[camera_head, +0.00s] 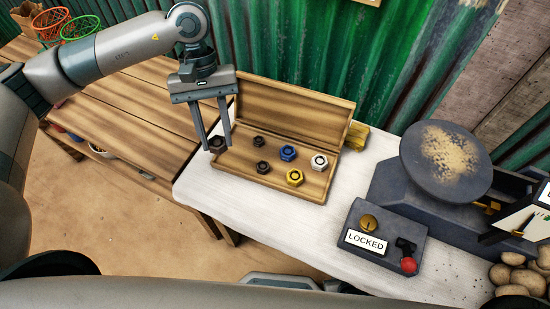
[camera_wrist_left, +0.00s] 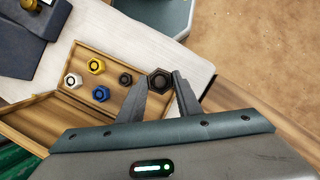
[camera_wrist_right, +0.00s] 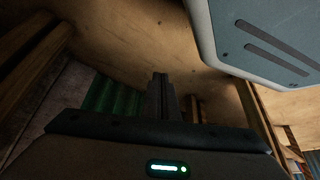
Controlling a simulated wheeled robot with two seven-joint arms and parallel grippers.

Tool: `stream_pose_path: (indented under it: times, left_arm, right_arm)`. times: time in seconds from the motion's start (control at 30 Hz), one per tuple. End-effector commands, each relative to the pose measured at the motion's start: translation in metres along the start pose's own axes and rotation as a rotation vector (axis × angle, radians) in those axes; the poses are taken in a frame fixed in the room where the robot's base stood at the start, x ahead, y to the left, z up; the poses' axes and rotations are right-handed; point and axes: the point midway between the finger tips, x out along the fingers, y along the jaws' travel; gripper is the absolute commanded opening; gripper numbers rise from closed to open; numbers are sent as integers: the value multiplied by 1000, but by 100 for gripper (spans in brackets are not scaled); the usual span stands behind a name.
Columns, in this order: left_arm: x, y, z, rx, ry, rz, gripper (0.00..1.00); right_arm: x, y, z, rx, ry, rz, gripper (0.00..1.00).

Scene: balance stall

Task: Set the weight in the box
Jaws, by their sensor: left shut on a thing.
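My left gripper (camera_head: 216,147) points down at the left end of the open wooden box (camera_head: 247,183) and is shut on a dark hex weight (camera_head: 217,144). In the left wrist view this dark weight (camera_wrist_left: 160,81) sits between the fingertips, over or beside the box's end edge; its height is unclear. In the box lie two smaller dark weights (camera_head: 262,167), a blue one (camera_head: 288,153), a yellow one (camera_head: 295,177) and a white one (camera_head: 319,162). My right gripper (camera_wrist_right: 160,92) shows in the right wrist view, fingers together and empty, away from the box.
The box stands on a white-topped table (camera_head: 330,215), lid raised at the back. To its right are a control block marked LOCKED (camera_head: 365,241) and a scale with a round dark pan (camera_head: 446,160). A yellow block (camera_head: 355,137) sits behind the box. Wooden tables (camera_head: 130,110) stand left.

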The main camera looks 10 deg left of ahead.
Motion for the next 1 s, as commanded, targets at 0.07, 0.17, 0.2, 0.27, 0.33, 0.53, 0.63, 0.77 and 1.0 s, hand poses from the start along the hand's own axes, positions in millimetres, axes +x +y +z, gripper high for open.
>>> stream_pose_path:
  times: [0.07,0.17,0.2,0.27,0.33,0.53,0.63,0.77,1.0]
  left_arm:
    - [8,12,4,-108,-6,48,4]
    - [14,28,8,-265,-7,114,4]
    - [17,34,10,-328,-6,141,4]
    - [20,42,13,-423,-6,180,4]
    - [22,52,16,-533,-6,226,4]
    - [25,76,24,-841,-5,354,4]
    - [25,86,28,-994,-5,419,4]
    - [23,98,33,-1193,-4,501,4]
    - [18,112,38,-1501,-4,626,4]
  right_arm:
    - [-1,-1,-4,-2,14,-1,0]
    - [0,-2,-6,-6,23,-3,0]
    - [0,-2,-7,-7,29,-4,0]
    - [0,-4,-8,-8,36,-5,0]
    - [-1,-5,-10,-9,44,-7,0]
    - [-2,-10,-9,-8,58,-12,0]
    - [-3,-10,-10,-7,69,-13,0]
    - [-4,-11,-13,-8,82,-13,0]
    - [-5,-13,-15,-8,98,-16,0]
